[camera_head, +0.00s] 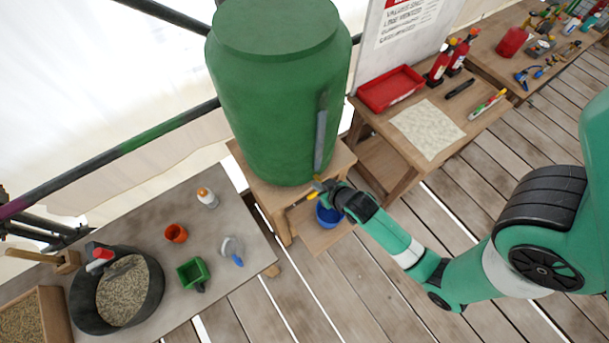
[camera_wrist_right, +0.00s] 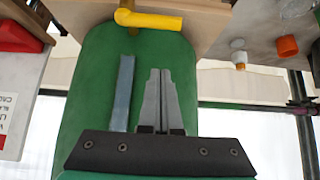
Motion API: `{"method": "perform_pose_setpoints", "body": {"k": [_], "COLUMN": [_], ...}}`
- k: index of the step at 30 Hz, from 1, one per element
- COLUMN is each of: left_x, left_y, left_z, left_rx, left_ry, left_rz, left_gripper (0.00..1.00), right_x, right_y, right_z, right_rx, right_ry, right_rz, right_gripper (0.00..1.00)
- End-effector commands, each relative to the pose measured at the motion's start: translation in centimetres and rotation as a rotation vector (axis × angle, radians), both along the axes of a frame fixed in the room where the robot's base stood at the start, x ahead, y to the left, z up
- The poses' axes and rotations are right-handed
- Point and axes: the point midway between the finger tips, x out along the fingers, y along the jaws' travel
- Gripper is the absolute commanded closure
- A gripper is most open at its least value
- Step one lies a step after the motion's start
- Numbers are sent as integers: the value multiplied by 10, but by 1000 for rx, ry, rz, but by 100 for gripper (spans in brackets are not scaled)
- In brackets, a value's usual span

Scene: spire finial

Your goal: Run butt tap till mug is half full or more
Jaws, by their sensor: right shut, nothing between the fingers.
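The green water butt (camera_head: 278,100) stands on a wooden stand, with a pale level strip (camera_head: 321,135) down its side. The yellow tap (camera_head: 314,191) sits low on the butt; in the right wrist view its yellow part (camera_wrist_right: 172,21) lies beyond my fingertips. The blue mug (camera_head: 327,214) is on the lower shelf below the tap, partly hidden by my right gripper; its contents cannot be seen. My right gripper (camera_head: 322,186) is beside the tap. In the right wrist view its fingers (camera_wrist_right: 161,75) are shut and empty, apart from the yellow part. My left gripper is not in view.
A grey table (camera_head: 215,260) at the left holds a black tub (camera_head: 75,302) of grain, an orange cup (camera_head: 176,233), a green scoop (camera_head: 193,273) and a white bottle (camera_head: 207,198). A wooden table at the right carries a red tray (camera_head: 390,88). Scaffold poles run behind.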

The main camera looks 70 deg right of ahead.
Motion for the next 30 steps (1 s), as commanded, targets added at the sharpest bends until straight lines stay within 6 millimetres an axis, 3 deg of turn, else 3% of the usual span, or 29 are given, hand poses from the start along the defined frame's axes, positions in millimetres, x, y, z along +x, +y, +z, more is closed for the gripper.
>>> {"method": "perform_pose_setpoints", "body": {"k": [5, 18, 24, 30], "left_x": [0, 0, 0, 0], "left_y": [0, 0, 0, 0], "left_z": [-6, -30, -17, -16], "left_rx": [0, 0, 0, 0], "left_ry": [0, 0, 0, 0], "left_rz": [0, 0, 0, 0], "left_gripper": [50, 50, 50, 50], "right_x": [7, 58, 34, 26], "right_y": [-4, -40, -22, -17], "right_z": [-8, -73, -76, -79], "right_rx": [-1, -2, -1, -2], "right_ry": [-2, -4, -2, -5], "right_rz": [1, 1, 3, 3], "right_gripper": [100, 100, 100, 100]}}
